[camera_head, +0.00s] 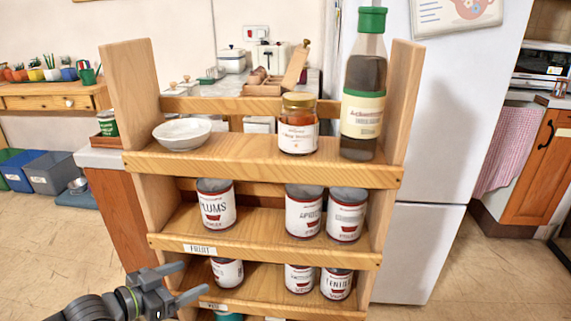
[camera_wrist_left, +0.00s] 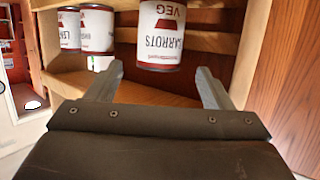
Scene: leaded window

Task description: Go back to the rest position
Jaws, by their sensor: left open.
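My left gripper (camera_head: 194,278) is at the lower left of the wooden rack (camera_head: 275,160), in front of its lower shelf. In the left wrist view its two fingers (camera_wrist_left: 160,70) are apart with nothing between them. A carrots can (camera_wrist_left: 160,35) stands just beyond the fingertips, apart from them. Two more cans (camera_wrist_left: 97,30) stand to its left in that view. In the head view a can (camera_head: 227,271) stands on the lower shelf near my left gripper, partly hidden by the shelf above. My right gripper is not in view.
The top shelf holds a white bowl (camera_head: 182,134), a jar (camera_head: 298,125) and a tall green-capped bottle (camera_head: 364,90). The middle shelf holds several cans, one at the left (camera_head: 216,205). A fridge (camera_head: 455,130) stands to the right.

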